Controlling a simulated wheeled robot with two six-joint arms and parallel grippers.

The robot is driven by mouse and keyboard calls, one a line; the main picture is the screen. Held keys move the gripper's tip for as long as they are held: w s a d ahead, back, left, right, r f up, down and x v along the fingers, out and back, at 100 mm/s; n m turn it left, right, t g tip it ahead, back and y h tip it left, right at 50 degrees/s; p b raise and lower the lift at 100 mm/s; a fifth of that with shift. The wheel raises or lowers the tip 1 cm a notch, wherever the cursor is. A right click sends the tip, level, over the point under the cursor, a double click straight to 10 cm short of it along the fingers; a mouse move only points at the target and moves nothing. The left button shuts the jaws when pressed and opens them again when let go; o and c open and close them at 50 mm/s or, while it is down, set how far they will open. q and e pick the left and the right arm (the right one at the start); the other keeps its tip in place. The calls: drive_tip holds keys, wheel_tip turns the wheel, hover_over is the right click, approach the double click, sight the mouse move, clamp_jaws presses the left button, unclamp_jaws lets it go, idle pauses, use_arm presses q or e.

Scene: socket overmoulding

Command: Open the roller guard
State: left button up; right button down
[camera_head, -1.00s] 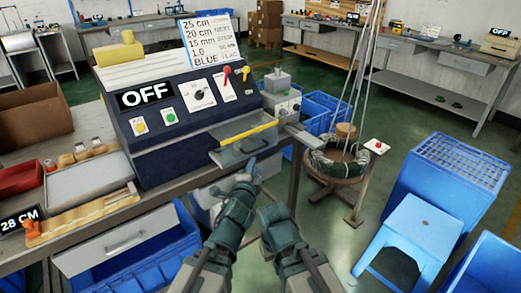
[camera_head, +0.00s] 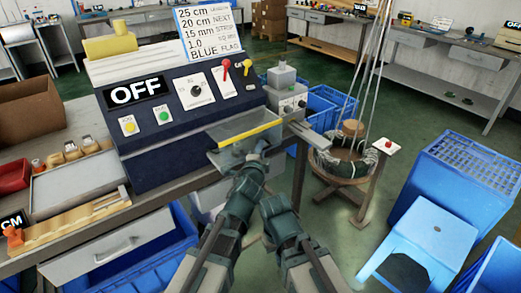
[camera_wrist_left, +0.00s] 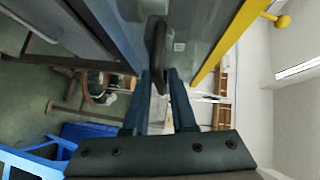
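The roller guard (camera_head: 229,160) is a grey panel with a yellow bar along its top, on the lower right front of the dark blue machine (camera_head: 150,165). It looks down. My left gripper (camera_head: 253,153) is right at its front. In the left wrist view, the guard's dark loop handle (camera_wrist_left: 157,42) lies between the two fingertips of my left gripper (camera_wrist_left: 158,82). Whether the fingers press on the handle is not clear. My right arm shows beside the left in the head view, but its gripper does not show.
The machine's sign (camera_head: 136,92) reads OFF. A grey box with knobs (camera_head: 287,103) stands right of the guard. A drawer (camera_head: 120,248) juts out at lower left.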

use_arm(q)
clamp_jaws()
idle(1.4)
